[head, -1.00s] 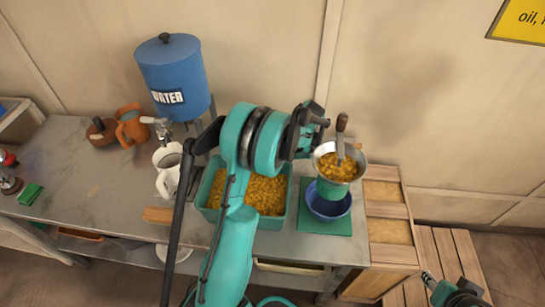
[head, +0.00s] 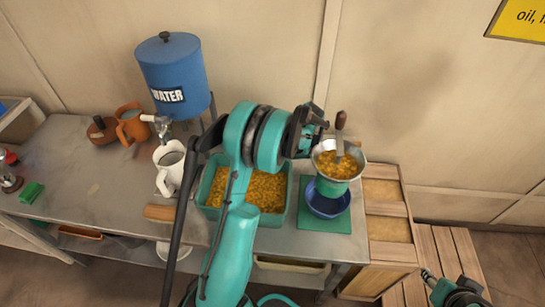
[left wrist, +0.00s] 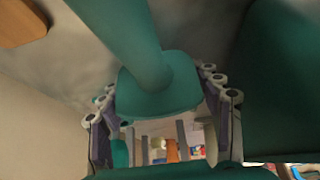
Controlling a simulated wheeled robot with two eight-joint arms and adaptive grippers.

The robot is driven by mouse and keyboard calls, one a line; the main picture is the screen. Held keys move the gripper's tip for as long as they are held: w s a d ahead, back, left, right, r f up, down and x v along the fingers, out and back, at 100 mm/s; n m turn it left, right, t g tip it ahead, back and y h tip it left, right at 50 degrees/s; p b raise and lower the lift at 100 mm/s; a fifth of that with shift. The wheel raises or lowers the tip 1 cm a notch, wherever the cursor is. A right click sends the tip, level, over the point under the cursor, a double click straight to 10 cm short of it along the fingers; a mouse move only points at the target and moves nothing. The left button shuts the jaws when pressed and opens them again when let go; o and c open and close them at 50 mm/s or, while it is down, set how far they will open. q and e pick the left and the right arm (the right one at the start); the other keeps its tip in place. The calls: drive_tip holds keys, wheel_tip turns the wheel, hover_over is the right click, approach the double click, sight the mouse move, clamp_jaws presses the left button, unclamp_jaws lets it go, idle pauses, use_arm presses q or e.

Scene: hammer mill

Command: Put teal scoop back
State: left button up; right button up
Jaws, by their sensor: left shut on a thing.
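My left gripper (head: 318,131) is beside the left rim of the metal hopper (head: 318,165), near the top of the mill. In the left wrist view its fingers (left wrist: 162,112) are shut on a smooth teal piece (left wrist: 155,85), which I take to be the teal scoop. The scoop cannot be made out in the head view, where my gripper and arm cover that area. The teal bin (head: 290,200) of yellow grain stands left of the mill, partly behind my arm. My right gripper (head: 432,280) is at the lower right, and its jaws are unclear.
A brown-handled metal piece (head: 340,121) stands upright at the grain-filled hopper. A white jug (head: 169,170), orange mug (head: 131,124) and blue water tank (head: 172,72) stand left. Bare counter (head: 95,190) lies at left.

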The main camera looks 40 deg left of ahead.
use_arm(q)
drive_tip(key=shift+s+d+f, duration=0.1)
drive_tip(key=shift+d+f, duration=0.1)
drive_tip(key=shift+f, duration=0.2)
drive_tip(key=shift+c, duration=0.6)
drive_tip(key=o, duration=1.4)
drive_tip(key=shift+o, duration=0.9)
drive_tip(key=shift+a+f, duration=0.25)
drive_tip(key=shift+d+r, duration=0.1)
drive_tip(key=shift+r, duration=0.15)
wheel_tip(320, 180, up, 10)
drive_tip(key=shift+w, duration=0.2)
